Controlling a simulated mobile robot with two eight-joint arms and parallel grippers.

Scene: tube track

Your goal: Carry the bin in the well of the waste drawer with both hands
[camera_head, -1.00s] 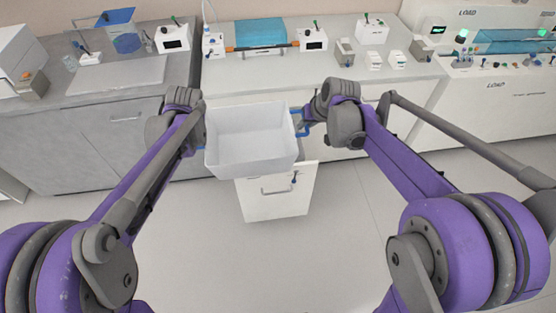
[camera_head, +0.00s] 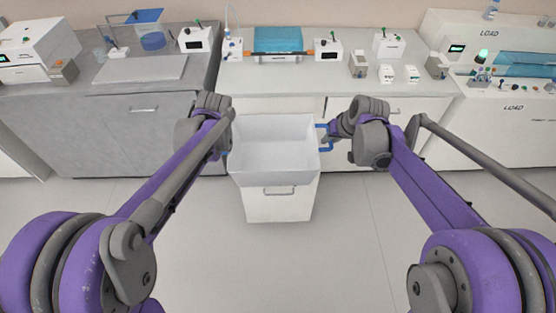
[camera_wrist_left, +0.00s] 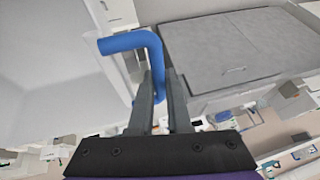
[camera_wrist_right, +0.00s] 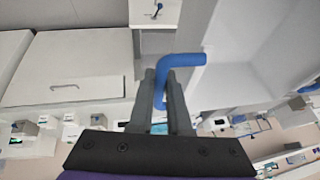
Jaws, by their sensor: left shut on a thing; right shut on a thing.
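The white open-topped bin (camera_head: 273,160) is in the middle of the head view, between my two arms, and looks empty. It stands over the pulled-out waste drawer (camera_head: 278,206), whose white front shows below it. I cannot tell how far its base is above the drawer. My left gripper (camera_wrist_left: 158,98) is shut on the bin's blue left handle (camera_wrist_left: 130,42). My right gripper (camera_wrist_right: 166,92) is shut on the blue right handle (camera_wrist_right: 184,60), which also shows in the head view (camera_head: 322,137).
A counter (camera_head: 270,80) with a blue rack and small devices runs behind the bin. A grey cabinet (camera_head: 150,135) stands at left, and a machine marked LOAD (camera_head: 500,110) stands at right. The floor (camera_head: 330,260) in front is clear.

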